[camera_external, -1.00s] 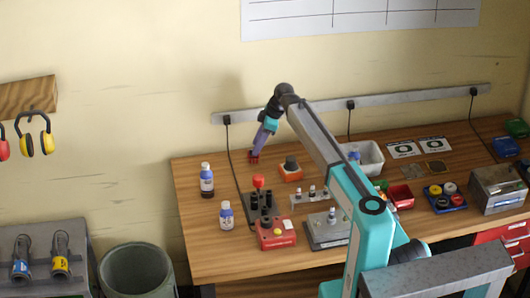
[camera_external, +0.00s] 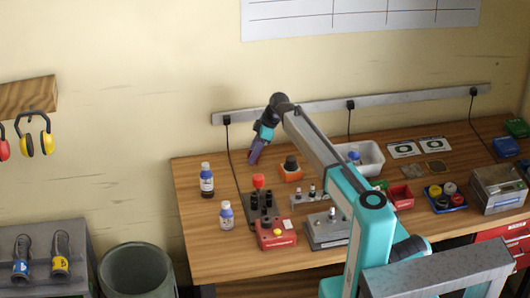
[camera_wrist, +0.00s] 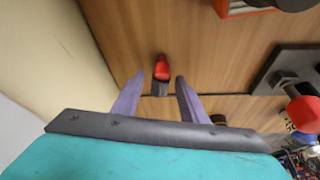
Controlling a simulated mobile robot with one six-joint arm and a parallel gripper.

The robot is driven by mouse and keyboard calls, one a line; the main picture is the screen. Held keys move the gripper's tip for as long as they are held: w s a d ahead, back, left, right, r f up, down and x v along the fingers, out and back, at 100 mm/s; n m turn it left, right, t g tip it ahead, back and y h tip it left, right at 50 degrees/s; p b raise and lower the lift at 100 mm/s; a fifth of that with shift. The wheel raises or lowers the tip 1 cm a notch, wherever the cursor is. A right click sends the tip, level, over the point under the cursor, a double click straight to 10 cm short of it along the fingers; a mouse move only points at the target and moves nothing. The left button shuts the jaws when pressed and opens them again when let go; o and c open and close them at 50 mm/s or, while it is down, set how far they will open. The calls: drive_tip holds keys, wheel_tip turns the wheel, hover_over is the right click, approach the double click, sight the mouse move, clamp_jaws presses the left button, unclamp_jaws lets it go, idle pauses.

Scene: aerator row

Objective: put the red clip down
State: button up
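My gripper (camera_external: 253,160) is near the back left of the wooden bench, close to the wall, pointing down. In the wrist view its two purple fingers are spread (camera_wrist: 160,79), with a gap on each side of the red clip (camera_wrist: 161,68). The clip has a red body and a dark end, and appears to lie on the bench top between or just beyond the fingertips. I cannot make the clip out in the external view.
An orange block with a dark knob (camera_external: 291,168) stands right of my gripper. A dark plate with black posts and a red knob (camera_external: 258,181) is in front. Two bottles (camera_external: 206,180) stand at the left. A cable runs down from the wall strip (camera_external: 300,108).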

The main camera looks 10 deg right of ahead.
sight(251, 152)
clamp_jaws()
drive_tip(key=shift+r, duration=0.1)
drive_tip(key=shift+r+b, duration=0.75)
drive_tip(key=shift+r, duration=0.75)
drive_tip(key=shift+s+r, duration=0.15)
drive_tip(key=shift+s, duration=0.1)
drive_tip(key=s+d+b, duration=0.1)
drive_tip(key=s+d, duration=0.1)
drive_tip(key=s, duration=0.5)
drive_tip(key=s+d+r+b, duration=0.1)
drive_tip(key=s+d+b, duration=0.1)
drive_tip(key=s, duration=0.5)
drive_tip(key=shift+s+d+r+b, duration=0.25)
drive_tip(key=shift+s+d+b, duration=0.1)
drive_tip(key=shift+d, duration=0.15)
